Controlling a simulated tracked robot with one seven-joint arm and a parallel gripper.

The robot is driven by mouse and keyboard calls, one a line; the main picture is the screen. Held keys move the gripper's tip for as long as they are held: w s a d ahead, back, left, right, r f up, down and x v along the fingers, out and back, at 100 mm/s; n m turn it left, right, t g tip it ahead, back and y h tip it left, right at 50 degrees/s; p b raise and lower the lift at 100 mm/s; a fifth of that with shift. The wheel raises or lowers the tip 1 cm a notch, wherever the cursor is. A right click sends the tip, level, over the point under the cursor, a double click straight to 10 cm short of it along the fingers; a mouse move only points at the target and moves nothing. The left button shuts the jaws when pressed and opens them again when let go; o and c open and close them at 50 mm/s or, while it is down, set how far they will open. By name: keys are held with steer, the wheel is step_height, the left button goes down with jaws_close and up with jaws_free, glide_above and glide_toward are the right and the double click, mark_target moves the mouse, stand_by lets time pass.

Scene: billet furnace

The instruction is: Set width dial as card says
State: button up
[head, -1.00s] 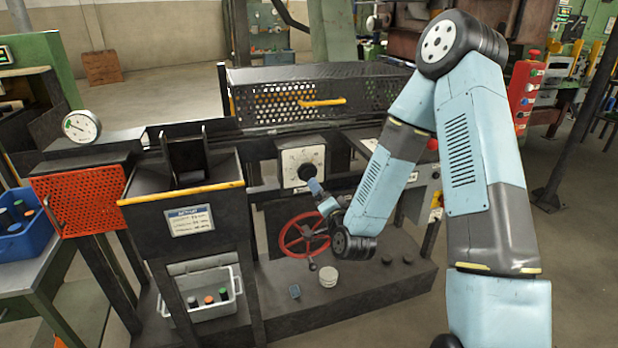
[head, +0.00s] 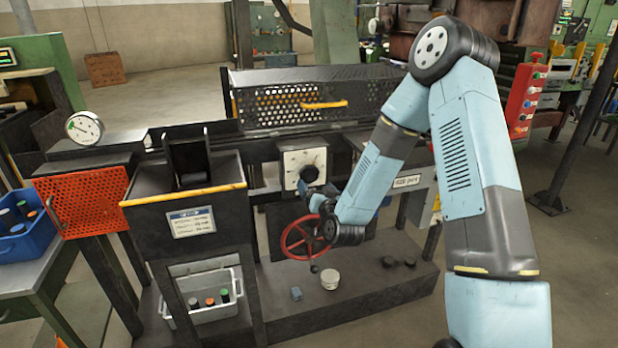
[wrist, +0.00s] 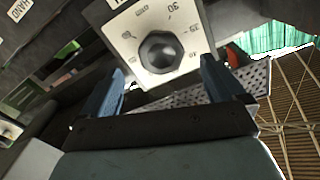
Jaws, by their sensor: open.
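The dial is a black faceted knob (head: 308,173) on a pale square plate (head: 292,160) on the machine's front. In the wrist view the knob (wrist: 160,53) lies between and beyond my fingertips, with 30, 35 and 40 marked around it. Its pointer cannot be made out. My gripper (wrist: 158,70) is open, its two blue fingers flanking the knob in the picture; contact is not visible. In the head view my gripper (head: 304,190) is just below the knob, partly hidden by my wrist. A card (head: 191,222) with a blue header hangs on the dark hopper; its lines are too small to read.
A red handwheel (head: 300,238) sits below the dial, close to my wrist. A perforated guard (head: 285,103) with a yellow handle is above. A white tin (head: 330,279) and a small blue block (head: 296,294) lie on the base ledge. A red button box (head: 524,100) stands right.

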mark_target(310, 177)
steer(key=x, duration=0.7)
steer(key=shift+w+a, duration=0.15)
steer(key=shift+w, duration=0.25)
steer(key=c, duration=1)
steer(key=shift+o, duration=0.2)
steer(key=shift+n, duration=0.5)
steer(key=o, duration=1)
steer(key=shift+c, duration=0.2)
steer(key=shift+s, duration=0.1)
steer(key=v, duration=1.3)
steer(key=shift+s, duration=0.3)
